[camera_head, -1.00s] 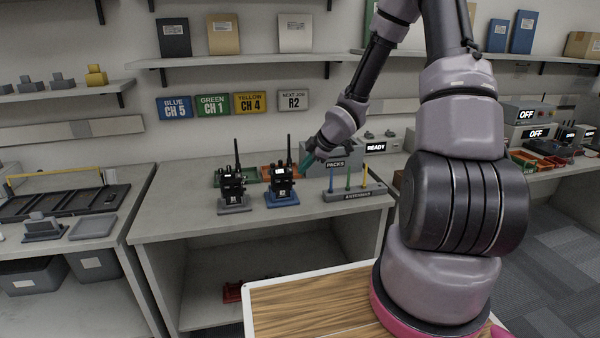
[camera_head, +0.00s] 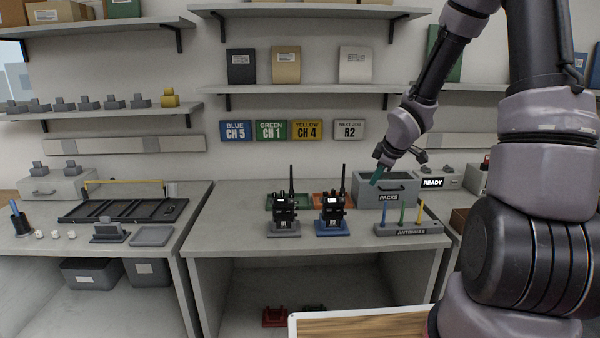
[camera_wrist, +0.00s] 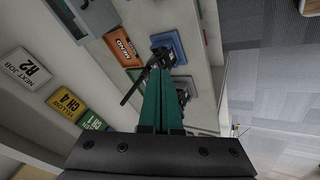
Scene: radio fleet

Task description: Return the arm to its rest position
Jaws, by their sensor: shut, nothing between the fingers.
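My arm comes in from the right of the head view and reaches over the workbench. In the wrist view the gripper's green fingers (camera_wrist: 162,100) lie together and hold nothing. Two black radios stand upright, one on a grey stand (camera_head: 284,229) and one on a blue stand (camera_head: 333,228), both left of the gripper. I cannot tell whether the fingers touch the box.
The ANTENNAS block (camera_head: 408,229) with coloured sticks stands before the drawer box. Green (camera_head: 273,202) and orange trays (camera_head: 318,199) lie behind the radios. A READY device (camera_head: 432,182) stands to the right. A shelf (camera_head: 310,88) runs above. The bench's left front is clear.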

